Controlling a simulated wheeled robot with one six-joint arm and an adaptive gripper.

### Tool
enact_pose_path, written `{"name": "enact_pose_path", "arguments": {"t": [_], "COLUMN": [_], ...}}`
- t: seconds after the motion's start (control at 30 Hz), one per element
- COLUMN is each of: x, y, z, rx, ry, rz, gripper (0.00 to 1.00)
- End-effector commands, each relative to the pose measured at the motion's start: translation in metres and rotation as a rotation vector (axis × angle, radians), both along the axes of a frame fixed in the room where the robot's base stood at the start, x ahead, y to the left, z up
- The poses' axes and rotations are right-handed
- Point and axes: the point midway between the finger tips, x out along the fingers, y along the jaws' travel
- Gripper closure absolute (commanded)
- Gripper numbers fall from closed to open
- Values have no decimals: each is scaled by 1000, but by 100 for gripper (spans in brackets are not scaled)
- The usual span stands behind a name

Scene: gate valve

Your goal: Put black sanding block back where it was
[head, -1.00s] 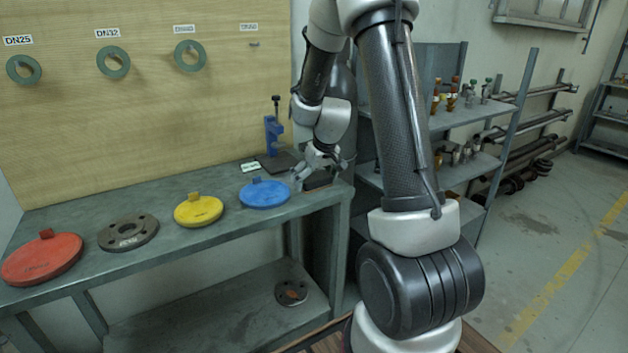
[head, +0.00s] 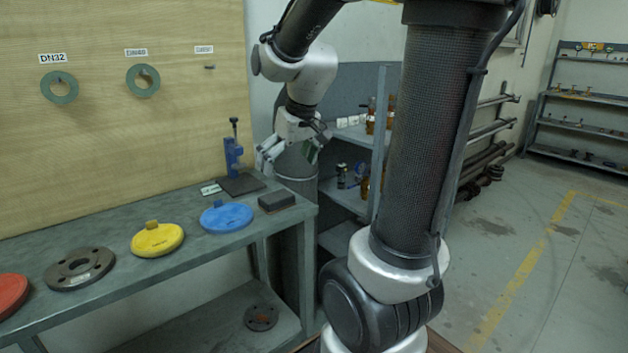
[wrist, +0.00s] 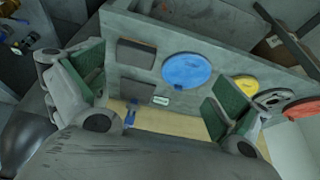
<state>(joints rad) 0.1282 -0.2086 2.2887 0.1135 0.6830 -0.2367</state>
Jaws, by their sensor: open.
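The black sanding block (head: 277,201) lies flat on the green-grey workbench (head: 190,262), near its right end. It is to the right of the blue disc (head: 226,217) and in front of the dark base plate of the blue stand (head: 234,155). My gripper (head: 288,154) is above the bench, clear of the block, with its fingers spread and nothing between them. In the wrist view, the block (wrist: 136,53) shows between the two open fingers with green pads, beside the blue disc (wrist: 187,70).
A yellow disc (head: 157,239), a grey flange (head: 79,268) and a red disc (head: 10,293) lie along the bench. Green rings hang on the wooden board (head: 130,135) behind. A shelf unit with bottles (head: 370,125) stands right of the bench. Open floor (head: 535,265) lies at right.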

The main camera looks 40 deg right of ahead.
Motion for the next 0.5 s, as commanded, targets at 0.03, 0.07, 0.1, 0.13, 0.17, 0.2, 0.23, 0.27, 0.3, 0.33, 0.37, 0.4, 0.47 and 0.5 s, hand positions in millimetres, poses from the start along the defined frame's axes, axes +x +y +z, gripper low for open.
{"name": "enact_pose_path", "arguments": {"t": [0.03,0.07,0.1,0.13,0.17,0.2,0.23,0.27,0.3,0.33,0.37,0.4,0.47,0.5], "x": [-27,-43,-64,-79,-93,-110,-121,-132,-144,-152,-158,-165,-171,-173], "y": [10,14,19,22,24,27,29,29,30,31,31,31,31,31], "z": [13,17,22,25,26,27,27,27,26,25,25,24,23,22], "rx": [0,-1,0,0,-1,-2,-2,-4,-6,-6,-5,-7,-8,-9], "ry": [-8,-6,-3,-1,0,2,4,6,7,9,9,11,11,12], "rz": [3,2,-1,-4,-8,-12,-16,-19,-24,-26,-30,-33,-37,-38], "gripper": [0,0,0,0,0,0,0,0,0,0,0,0,0,0]}}
